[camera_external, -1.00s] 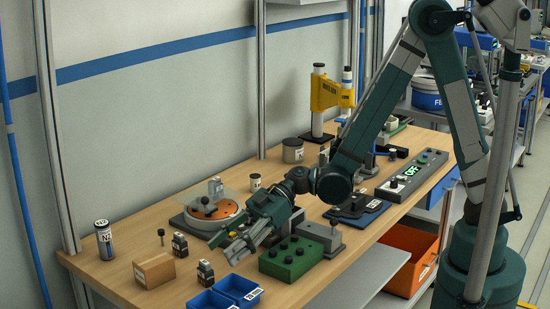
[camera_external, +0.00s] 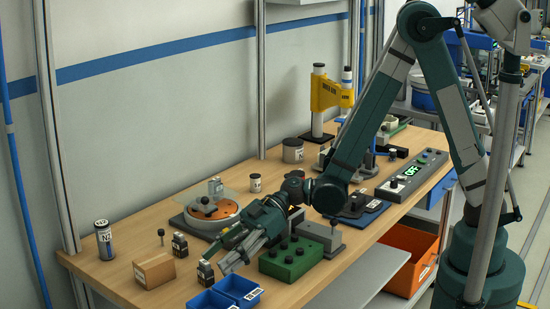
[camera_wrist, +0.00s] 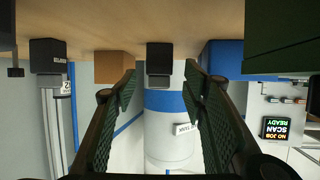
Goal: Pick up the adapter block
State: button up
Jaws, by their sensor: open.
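Two small dark blocks with pale labels stand on the wooden bench; I cannot tell for sure which is the adapter block. The nearer block (camera_external: 205,273) stands between the cardboard box and the blue bins, and it seems to be the dark block (camera_wrist: 159,60) centred between my fingers in the wrist view. The other block (camera_external: 180,245) stands farther back; it seems to be the dark block at left in the wrist view (camera_wrist: 47,55). My gripper (camera_external: 226,264) is open and empty, low over the bench, just right of the nearer block. Its fingers (camera_wrist: 160,82) show no contact.
A cardboard box (camera_external: 154,270) stands left of the nearer block. Blue bins (camera_external: 239,287) lie just in front of my gripper. A green box with black knobs (camera_external: 290,258) is close on the right. A round turntable (camera_external: 212,211) stands behind.

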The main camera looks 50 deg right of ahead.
aim_at(205, 271)
jog(key=shift+a+f, duration=0.1)
jog(key=shift+a, duration=0.05)
jog(key=shift+b+x, duration=0.85)
jog(key=shift+x, duration=1.65)
jog(key=shift+w, duration=0.1)
jog(key=shift+c, duration=0.5)
jog(key=c, duration=0.9)
